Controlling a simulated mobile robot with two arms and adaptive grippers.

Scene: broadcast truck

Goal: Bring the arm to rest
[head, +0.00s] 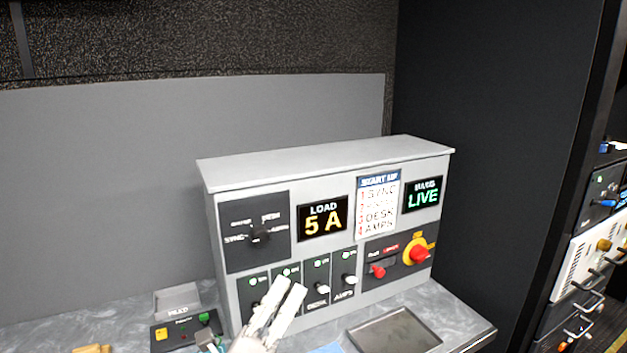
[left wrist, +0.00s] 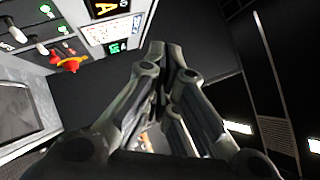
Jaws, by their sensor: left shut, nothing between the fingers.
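My left gripper (head: 281,304) is in front of the lower switch row of a grey control panel (head: 325,170). Its pale fingers cover part of a switch. In the left wrist view my left gripper (left wrist: 172,48) has its fingers together with nothing between them. The panel's load display (head: 323,219) reads 5 A and a green display (head: 423,195) reads LIVE. Several toggle switches with green lights line the lower row. A red knob on a yellow plate (head: 418,251) is at the panel's right. My right gripper is not in view.
The panel stands on a grey marbled counter (head: 465,322). A shallow dark tray (head: 394,332) lies in front of it. A small box with yellow and green buttons (head: 186,331) sits at the left. A dark wall and an equipment rack (head: 595,255) stand at the right.

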